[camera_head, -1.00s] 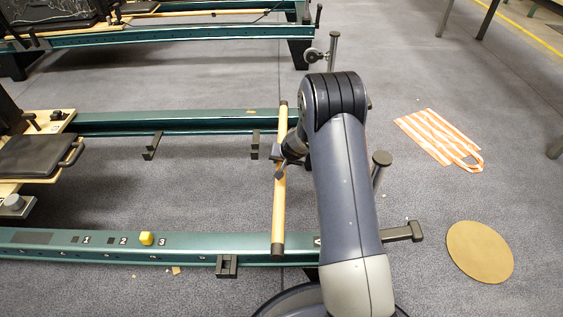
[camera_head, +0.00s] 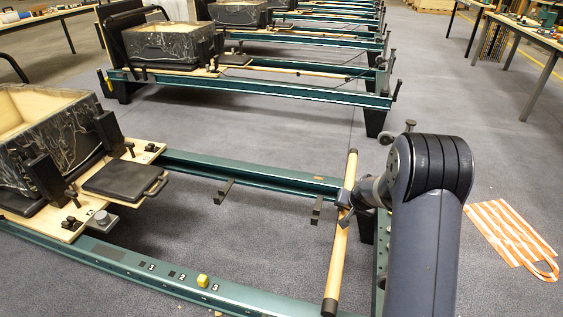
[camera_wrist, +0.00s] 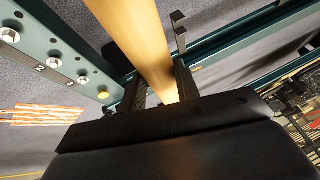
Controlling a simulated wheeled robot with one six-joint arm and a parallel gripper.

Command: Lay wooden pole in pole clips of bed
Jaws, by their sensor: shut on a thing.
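The wooden pole (camera_head: 339,245) is light wood with black ends. My gripper (camera_head: 346,207) is shut on it near its middle. The pole is held crosswise over the right end of the near green bed frame (camera_head: 247,175). In the wrist view the pole (camera_wrist: 140,35) runs between my two fingers (camera_wrist: 160,92). Black hook-shaped brackets, which look like the pole clips, show on the far rail: one left (camera_head: 224,191) and one nearer the pole (camera_head: 317,209). Both look empty and lie left of the pole. Any clips on the near rail are out of view.
A black padded carriage (camera_head: 125,180) and a box (camera_head: 50,140) stand on the bed's left part. An orange-striped bag (camera_head: 512,238) lies on the floor right. More beds (camera_head: 250,88) stand behind.

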